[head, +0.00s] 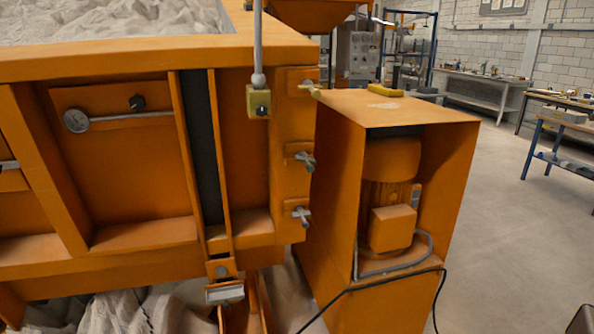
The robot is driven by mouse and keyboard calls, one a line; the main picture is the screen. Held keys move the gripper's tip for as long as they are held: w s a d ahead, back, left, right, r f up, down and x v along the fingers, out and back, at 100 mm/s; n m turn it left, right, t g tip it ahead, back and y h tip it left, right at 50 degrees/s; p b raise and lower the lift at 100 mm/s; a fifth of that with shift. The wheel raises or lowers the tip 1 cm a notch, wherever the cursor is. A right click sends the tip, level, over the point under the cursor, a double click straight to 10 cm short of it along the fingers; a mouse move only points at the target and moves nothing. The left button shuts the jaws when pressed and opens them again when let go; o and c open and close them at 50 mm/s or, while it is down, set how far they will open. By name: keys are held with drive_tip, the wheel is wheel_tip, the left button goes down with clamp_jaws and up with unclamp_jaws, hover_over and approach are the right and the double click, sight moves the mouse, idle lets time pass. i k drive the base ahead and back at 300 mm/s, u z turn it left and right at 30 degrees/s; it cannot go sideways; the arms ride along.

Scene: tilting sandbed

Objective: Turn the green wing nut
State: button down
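Three wing nuts sit one above another on small orange brackets at the right edge of the orange sandbed frame in the head view. The top wing nut (309,87) looks yellowish, the middle wing nut (304,160) grey with a dark part, and the bottom wing nut (301,215) light grey. None is clearly green at this size, so I cannot tell which is the green one. My gripper is not in view.
An orange motor housing (340,185) stands close to the right of the wing nuts, with a narrow gap between. A grey rod with a yellow block (258,101) hangs to their left. A black cable (390,283) crosses the housing's lower front. Open floor (500,230) lies to the right.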

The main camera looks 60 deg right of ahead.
sight(299, 158)
drive_tip(key=z, duration=0.95)
drive_tip(key=i, duration=0.2)
drive_tip(key=z, duration=4.05)
drive_tip(key=i, duration=0.1)
drive_tip(key=u, duration=2.95)
drive_tip(key=i, duration=0.25)
drive_tip(key=u, duration=0.2)
